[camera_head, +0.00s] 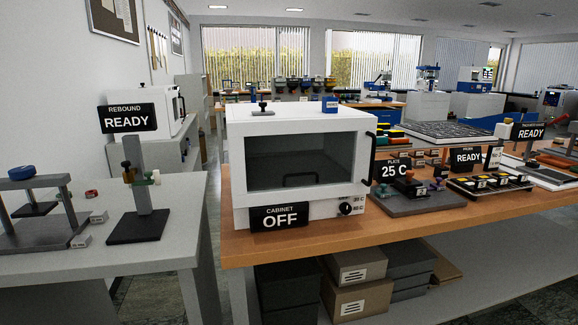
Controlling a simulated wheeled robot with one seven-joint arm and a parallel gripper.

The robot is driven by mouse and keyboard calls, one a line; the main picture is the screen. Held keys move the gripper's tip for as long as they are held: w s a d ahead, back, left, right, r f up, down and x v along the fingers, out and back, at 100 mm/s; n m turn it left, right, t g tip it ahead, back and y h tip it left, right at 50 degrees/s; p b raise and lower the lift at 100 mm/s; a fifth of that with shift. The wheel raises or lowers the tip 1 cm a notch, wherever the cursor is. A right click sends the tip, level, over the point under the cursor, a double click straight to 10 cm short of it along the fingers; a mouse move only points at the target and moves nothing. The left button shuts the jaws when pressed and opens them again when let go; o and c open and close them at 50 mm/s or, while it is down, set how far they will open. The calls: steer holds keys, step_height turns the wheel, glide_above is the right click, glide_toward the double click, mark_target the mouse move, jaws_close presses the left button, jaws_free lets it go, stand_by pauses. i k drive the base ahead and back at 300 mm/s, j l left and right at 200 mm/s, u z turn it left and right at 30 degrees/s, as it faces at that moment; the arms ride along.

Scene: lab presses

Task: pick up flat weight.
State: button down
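I cannot tell for sure which object is the flat weight. A small dark piece with a knob (262,104) stands on top of the white cabinet (300,115). A blue block (330,104) with small lettering sits on the cabinet top at the right. A blue round piece (21,172) sits on top of the small press (40,232) on the left table. My gripper is not in view.
The cabinet, labelled OFF, stands on the wooden bench (300,238). To its right are a plate labelled 25 C (415,203) and a tray of small pieces (490,187). A dark stand (140,225) is on the grey table (120,258). A gap separates the tables.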

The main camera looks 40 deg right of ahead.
mark_target(407, 184)
steer(key=z, duration=1.45)
